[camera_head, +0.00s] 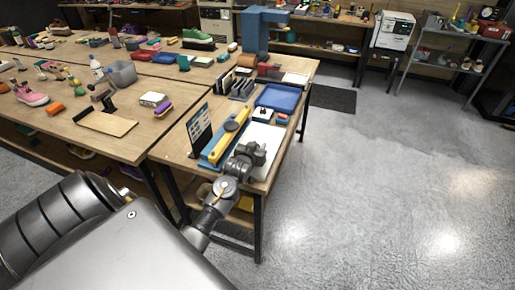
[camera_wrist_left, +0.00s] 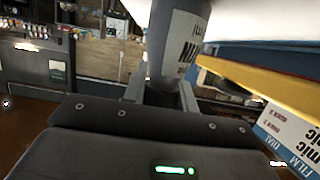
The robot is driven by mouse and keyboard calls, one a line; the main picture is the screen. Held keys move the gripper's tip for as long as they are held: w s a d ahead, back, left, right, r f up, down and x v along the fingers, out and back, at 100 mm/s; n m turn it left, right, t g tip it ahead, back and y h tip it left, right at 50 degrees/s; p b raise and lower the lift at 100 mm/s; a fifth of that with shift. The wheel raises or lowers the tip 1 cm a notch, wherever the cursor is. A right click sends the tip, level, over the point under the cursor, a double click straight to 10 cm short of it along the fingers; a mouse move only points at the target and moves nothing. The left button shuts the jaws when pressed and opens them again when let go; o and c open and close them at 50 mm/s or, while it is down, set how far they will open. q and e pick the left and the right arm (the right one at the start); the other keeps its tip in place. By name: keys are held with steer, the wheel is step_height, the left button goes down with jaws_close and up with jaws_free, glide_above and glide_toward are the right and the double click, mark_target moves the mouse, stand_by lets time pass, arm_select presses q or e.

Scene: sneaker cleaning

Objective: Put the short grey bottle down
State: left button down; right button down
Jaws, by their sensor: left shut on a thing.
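My left gripper (camera_head: 250,154) is over the near end of the smaller wooden table, close to a white mat (camera_head: 265,137). In the left wrist view the left gripper (camera_wrist_left: 163,92) is shut on a grey bottle with a white label (camera_wrist_left: 176,45). The bottle sits between the two fingers, and its far end runs out of the picture. In the head view I cannot make the bottle out clearly from the gripper. I cannot tell whether the bottle touches the table. My right gripper is not in view.
A yellow bar on a blue base (camera_head: 231,134) lies just left of the gripper, beside an upright dark sign (camera_head: 199,130). A blue tray (camera_head: 279,97) and small items lie farther back. A larger cluttered table (camera_head: 120,140) stands left; open floor (camera_head: 390,190) lies right.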

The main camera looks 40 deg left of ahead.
arm_select(q)
steer(key=shift+r, duration=0.3)
step_height(320, 180, up, 3)
steer(key=shift+s+f+b, duration=0.15)
steer(key=shift+f+b, duration=0.05)
steer(key=shift+b, duration=0.55)
steer(key=s+d+r+b, duration=0.2)
steer(key=s+d+r, duration=0.3)
steer(key=s+r, duration=0.65)
steer(key=s+d+f+m+h, duration=0.1)
steer(key=d+f+m+h, duration=0.1)
steer(key=d, duration=0.7)
steer(key=s+d+f+m+h, duration=0.1)
steer(key=d+f+h, duration=0.1)
steer(key=d, duration=0.8)
steer(key=shift+f+m+t+h, duration=0.4)
steer(key=shift+f, duration=0.1)
